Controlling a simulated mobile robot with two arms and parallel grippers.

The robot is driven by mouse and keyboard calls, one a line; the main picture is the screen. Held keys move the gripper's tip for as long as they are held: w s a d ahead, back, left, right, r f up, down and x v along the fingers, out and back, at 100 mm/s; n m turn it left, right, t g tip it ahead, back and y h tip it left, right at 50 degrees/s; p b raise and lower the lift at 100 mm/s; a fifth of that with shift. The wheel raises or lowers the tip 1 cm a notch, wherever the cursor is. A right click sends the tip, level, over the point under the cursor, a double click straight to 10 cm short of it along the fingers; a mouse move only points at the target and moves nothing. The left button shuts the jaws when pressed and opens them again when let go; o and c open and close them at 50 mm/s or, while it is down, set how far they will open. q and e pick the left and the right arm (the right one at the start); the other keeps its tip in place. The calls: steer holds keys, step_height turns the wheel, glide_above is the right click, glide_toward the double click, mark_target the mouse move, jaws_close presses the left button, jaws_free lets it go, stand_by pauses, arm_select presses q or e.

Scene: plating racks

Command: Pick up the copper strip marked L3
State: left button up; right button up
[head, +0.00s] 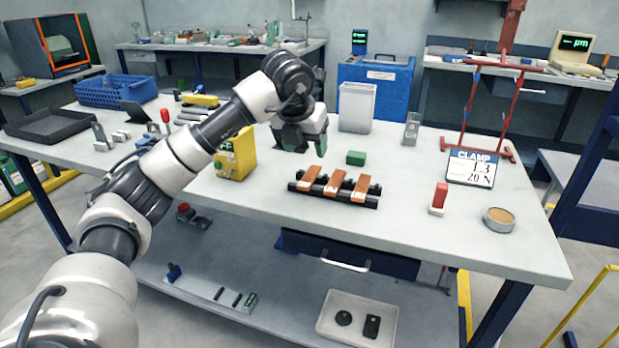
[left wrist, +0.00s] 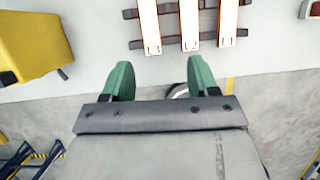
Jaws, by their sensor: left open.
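Three copper strips lie side by side across a black rack (head: 325,194) on the table. They are the left strip (head: 309,179), the middle strip (head: 334,182) and the right strip (head: 360,187). There the left strip (left wrist: 149,25), middle strip (left wrist: 190,25) and right strip (left wrist: 228,22) lie beyond the green fingertips. My left gripper (head: 305,144) is open and empty, above the table near the rack; it also shows in the left wrist view (left wrist: 160,80). My right gripper is not in view.
To the right are a red block (head: 439,197), a round tin (head: 498,219) and a clamp sign (head: 472,168). Bare table lies between them.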

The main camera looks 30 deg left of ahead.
mark_target(309, 175)
arm_select(q)
steer(key=f, duration=0.1)
steer(key=w+a+f, duration=0.1)
steer(key=f, duration=0.2)
steer(key=shift+w+a, duration=0.25)
steer(key=shift+w, duration=0.05)
steer(key=x, duration=0.5)
steer(key=shift+w+a+f, duration=0.1)
steer(key=shift+w+f, duration=0.05)
steer(key=shift+w, duration=0.05)
steer(key=shift+w+f, duration=0.1)
steer(key=shift+f, duration=0.15)
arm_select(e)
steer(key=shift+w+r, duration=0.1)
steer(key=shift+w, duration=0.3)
arm_select(q)
steer(key=shift+y, duration=0.3)
steer(key=shift+c, duration=0.2)
steer(key=c, duration=1)
steer(key=shift+r, duration=0.1)
jaws_close()
steer(key=shift+r, duration=0.1)
